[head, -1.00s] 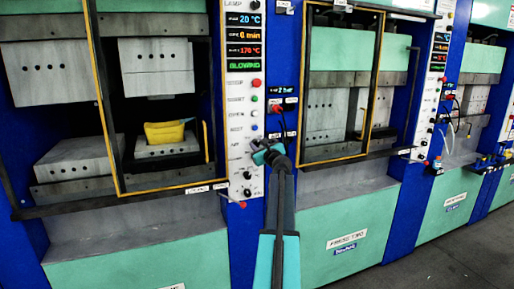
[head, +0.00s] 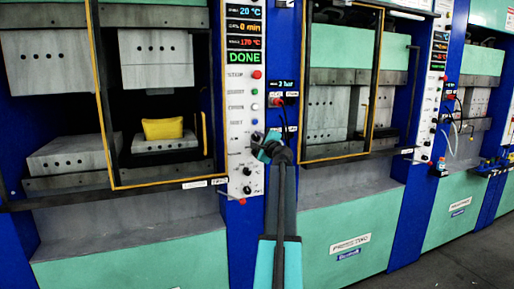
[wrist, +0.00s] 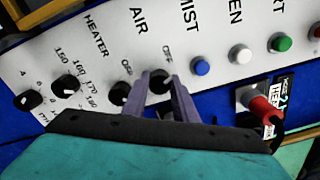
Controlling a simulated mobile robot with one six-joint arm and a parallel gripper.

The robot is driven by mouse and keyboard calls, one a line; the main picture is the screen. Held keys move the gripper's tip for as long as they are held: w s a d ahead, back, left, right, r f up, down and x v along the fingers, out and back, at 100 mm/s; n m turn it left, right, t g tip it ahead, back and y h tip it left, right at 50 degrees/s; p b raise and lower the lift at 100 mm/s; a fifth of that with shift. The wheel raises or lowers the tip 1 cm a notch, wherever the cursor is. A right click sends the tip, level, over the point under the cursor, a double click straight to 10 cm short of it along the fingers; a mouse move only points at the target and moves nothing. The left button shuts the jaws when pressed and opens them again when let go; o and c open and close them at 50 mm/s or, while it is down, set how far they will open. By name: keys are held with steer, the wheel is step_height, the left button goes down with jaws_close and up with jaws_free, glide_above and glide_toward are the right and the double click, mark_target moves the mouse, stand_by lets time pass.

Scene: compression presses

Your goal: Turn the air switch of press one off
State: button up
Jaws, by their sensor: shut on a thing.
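The air switch (wrist: 159,82) of press one is a black knob under the AIR label on the white panel (wrist: 205,70), with OFF printed beside it. My gripper (wrist: 161,79) is shut on this knob, one finger on each side. The fingers partly cover the knob, so where it points is hard to tell. In the head view my gripper (head: 262,143) reaches the right edge of press one's panel (head: 236,150), which shows DONE on its green display (head: 244,58).
The black heater knob (wrist: 120,93) sits close left of my fingers. A red-handled fitting (wrist: 264,110) is at the right. Coloured buttons, including a blue one (wrist: 201,67), line the panel. A yellow piece (head: 163,128) lies in press one. Press two (head: 349,240) stands to the right.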

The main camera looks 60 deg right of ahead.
steer(key=shift+f+n+b, duration=0.1)
steer(key=shift+n+b, duration=0.95)
steer(key=shift+n, duration=0.15)
steer(key=o, duration=1)
steer(key=shift+a, duration=0.1)
steer(key=shift+o, duration=0.2)
steer(key=b+v, duration=0.1)
steer(key=v, duration=1.2)
steer(key=shift+s+a, duration=0.2)
steer(key=shift+a, duration=0.05)
